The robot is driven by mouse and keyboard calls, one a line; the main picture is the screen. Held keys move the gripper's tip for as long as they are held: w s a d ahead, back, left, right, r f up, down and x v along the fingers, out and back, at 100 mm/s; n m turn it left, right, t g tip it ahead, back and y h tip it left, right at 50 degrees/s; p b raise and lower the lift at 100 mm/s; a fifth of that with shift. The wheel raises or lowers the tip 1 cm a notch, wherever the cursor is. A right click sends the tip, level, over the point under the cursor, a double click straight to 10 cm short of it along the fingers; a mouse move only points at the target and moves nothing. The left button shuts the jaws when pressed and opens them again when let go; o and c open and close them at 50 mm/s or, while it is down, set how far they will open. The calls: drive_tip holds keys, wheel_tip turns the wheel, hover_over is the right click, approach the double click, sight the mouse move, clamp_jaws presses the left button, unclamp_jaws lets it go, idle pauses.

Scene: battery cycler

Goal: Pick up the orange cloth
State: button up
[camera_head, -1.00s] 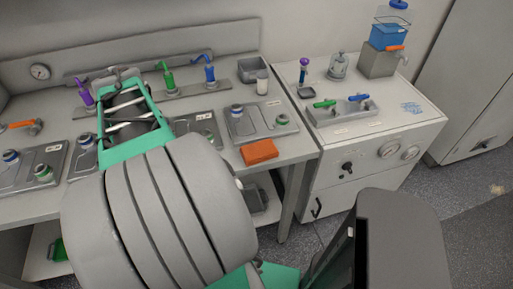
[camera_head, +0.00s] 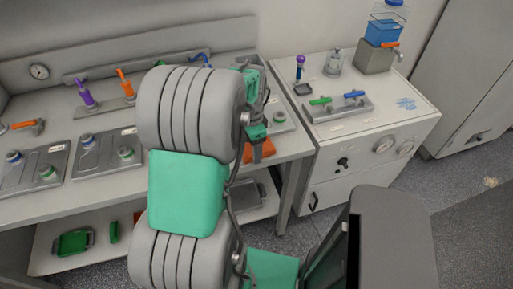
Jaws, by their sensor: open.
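The orange cloth (camera_head: 266,151) lies at the front right edge of the grey workbench, partly hidden behind my arm. In the earlier frame it is a flat, folded rectangle. My gripper (camera_head: 259,108) is above and just behind the cloth in the picture, largely covered by my grey and green arm links. Its jaws are open and nothing shows between them. I cannot tell how high it is over the cloth.
The bench (camera_head: 183,160) holds trays with round jars and upright coloured-handled tools at the back. To the right stands a white cabinet (camera_head: 370,130) with gauges and a valve block (camera_head: 337,108). A lower shelf (camera_head: 88,240) carries a green tray (camera_head: 73,243).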

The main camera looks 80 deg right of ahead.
drive_tip(key=c, duration=1)
drive_tip(key=shift+r, duration=0.1)
drive_tip(key=shift+r, duration=0.3)
wheel_tip(320, 180, up, 3)
drive_tip(key=shift+s+f, duration=0.15)
drive_tip(key=s+r, duration=0.1)
drive_tip(key=s+r+b, duration=0.1)
drive_tip(key=s+r, duration=0.1)
drive_tip(key=r, duration=0.1)
drive_tip(key=shift+s+a, duration=0.3)
drive_tip(key=s+r, duration=0.1)
drive_tip(key=s, duration=0.2)
drive_tip(key=s+a+r+b, duration=0.1)
drive_tip(key=s+r, duration=0.1)
drive_tip(key=s, duration=0.1)
drive_tip(key=s+a+r+b, duration=0.1)
drive_tip(key=s+r, duration=0.1)
drive_tip(key=s, duration=0.2)
drive_tip(key=shift+r, duration=0.25)
